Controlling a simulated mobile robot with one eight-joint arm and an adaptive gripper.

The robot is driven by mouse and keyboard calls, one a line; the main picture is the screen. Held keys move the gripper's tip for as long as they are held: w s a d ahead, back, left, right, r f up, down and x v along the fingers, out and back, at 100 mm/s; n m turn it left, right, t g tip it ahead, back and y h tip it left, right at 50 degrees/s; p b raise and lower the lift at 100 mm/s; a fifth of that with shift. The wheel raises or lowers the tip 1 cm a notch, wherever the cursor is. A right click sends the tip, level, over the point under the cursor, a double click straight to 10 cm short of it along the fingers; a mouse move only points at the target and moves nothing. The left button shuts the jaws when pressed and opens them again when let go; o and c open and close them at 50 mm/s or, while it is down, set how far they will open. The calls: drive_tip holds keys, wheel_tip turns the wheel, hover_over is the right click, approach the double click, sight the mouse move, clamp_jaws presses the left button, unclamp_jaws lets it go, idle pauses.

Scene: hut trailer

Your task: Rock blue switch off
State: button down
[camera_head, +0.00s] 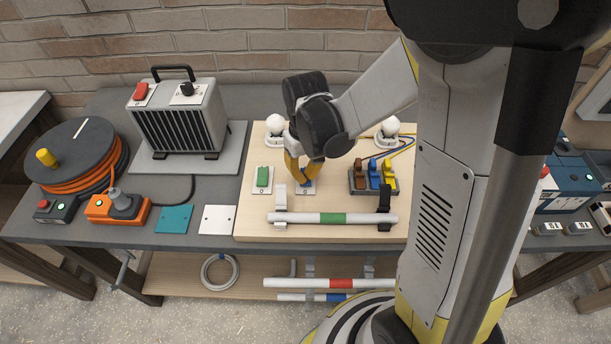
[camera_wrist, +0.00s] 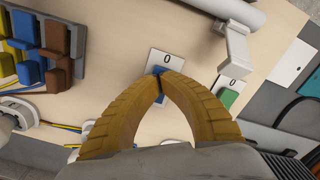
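The blue switch (camera_head: 309,185) sits on a white plate (camera_head: 305,190) on the light wooden board. In the wrist view the plate (camera_wrist: 170,59) shows a "0" mark, and only bits of the blue switch (camera_wrist: 157,69) show around my fingertips. My gripper (camera_head: 302,180) has yellow fingers and points down at the switch. In the wrist view the fingertips of my gripper (camera_wrist: 162,74) meet over the switch, with nothing seen held between them. The fingers hide most of the switch, so its tilt is unclear. I cannot tell whether they touch it.
A green switch (camera_head: 263,177) is left of the blue one. Brown, blue and yellow connectors (camera_head: 374,176) stand to the right. A pipe with a green band (camera_head: 333,218) crosses the board's front. Two white bulbs (camera_head: 275,125) (camera_head: 390,127) are behind. A heater (camera_head: 178,112) stands left.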

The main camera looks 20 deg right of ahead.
drive_tip(key=shift+r+p, duration=2.5)
drive_tip(key=shift+r, duration=0.95)
